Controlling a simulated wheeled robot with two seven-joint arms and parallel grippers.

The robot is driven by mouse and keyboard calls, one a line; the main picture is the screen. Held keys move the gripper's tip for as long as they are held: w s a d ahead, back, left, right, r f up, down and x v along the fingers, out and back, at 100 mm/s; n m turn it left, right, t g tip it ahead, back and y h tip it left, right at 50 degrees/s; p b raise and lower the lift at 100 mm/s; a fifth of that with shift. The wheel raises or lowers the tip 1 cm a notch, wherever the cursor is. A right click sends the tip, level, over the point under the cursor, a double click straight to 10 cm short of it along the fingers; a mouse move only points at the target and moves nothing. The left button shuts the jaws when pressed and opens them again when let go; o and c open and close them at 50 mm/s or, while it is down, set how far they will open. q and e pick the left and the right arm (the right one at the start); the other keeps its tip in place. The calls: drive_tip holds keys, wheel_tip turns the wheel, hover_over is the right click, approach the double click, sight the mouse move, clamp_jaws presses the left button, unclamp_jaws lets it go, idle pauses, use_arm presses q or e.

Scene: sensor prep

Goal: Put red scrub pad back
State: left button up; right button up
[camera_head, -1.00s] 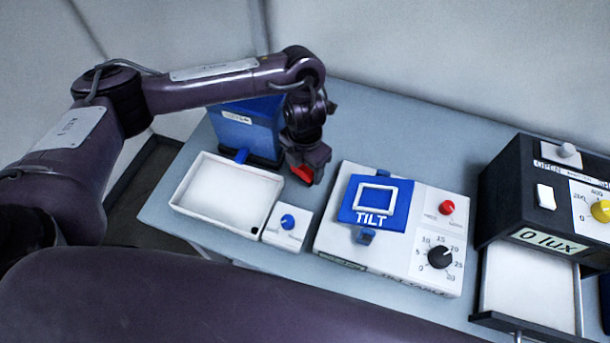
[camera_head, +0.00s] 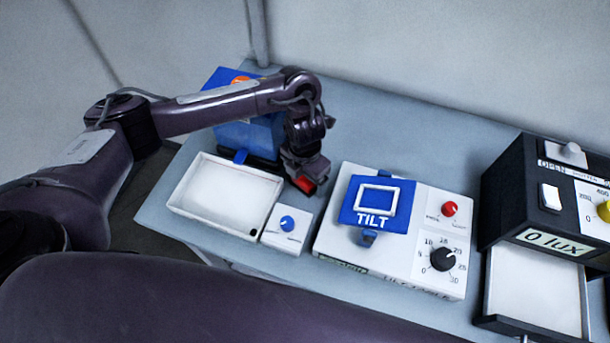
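The red scrub pad (camera_head: 304,184) shows as a small red piece at the tip of my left gripper (camera_head: 305,178). The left gripper points down and appears shut on the pad. Most of the pad is hidden by the fingers. The gripper is between the white tray and the tilt table, behind the small white box with the blue knob. I cannot tell whether the pad touches the table. My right gripper is not in view.
A shallow white tray (camera_head: 200,208) is at left, with a blue box (camera_head: 250,137) behind it. The small knob box (camera_head: 289,240) adjoins the tray. The tilt table (camera_head: 398,268) stands to the right, then a black lux meter box (camera_head: 522,195). Table behind the tilt table is clear.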

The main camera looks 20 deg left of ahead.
use_arm(q)
drive_tip(key=shift+r, duration=0.1)
drive_tip(key=shift+r+p, duration=0.3)
wheel_tip(320, 180, up, 12)
drive_tip(key=p, duration=0.1)
drive_tip(key=shift+f, duration=0.2)
drive_tip(key=shift+s+f, duration=0.1)
idle(0.5)
